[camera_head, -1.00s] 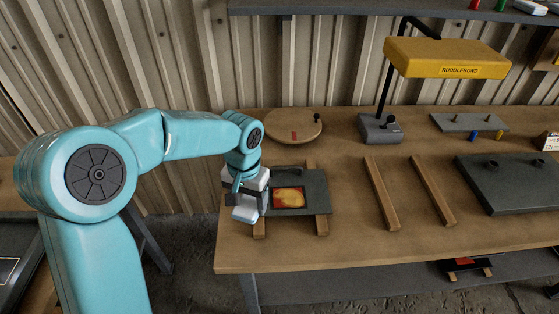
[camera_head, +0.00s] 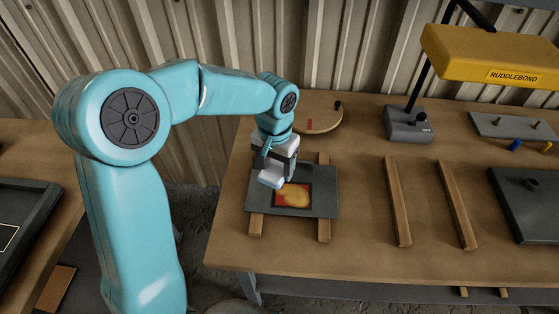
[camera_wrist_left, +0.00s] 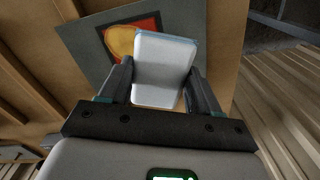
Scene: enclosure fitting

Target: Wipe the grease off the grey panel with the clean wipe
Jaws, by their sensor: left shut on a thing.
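The grey panel (camera_head: 325,199) lies across two wooden strips on the bench. A yellow-brown grease smear (camera_head: 295,196) covers much of a red square on it. The panel (camera_wrist_left: 88,40) and grease (camera_wrist_left: 120,40) also show in the left wrist view. My left gripper (camera_head: 276,170) is above the panel's left part, beside the grease. It is shut on the pale wipe (camera_wrist_left: 162,72), a white block-like pad between the fingers. The wipe also shows in the head view (camera_head: 269,181). I cannot tell whether it touches the panel. My right gripper is not in view.
Two bare wooden strips (camera_head: 398,200) lie to the right. A dark plate (camera_head: 530,205) is at the right. The bench's front is clear.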

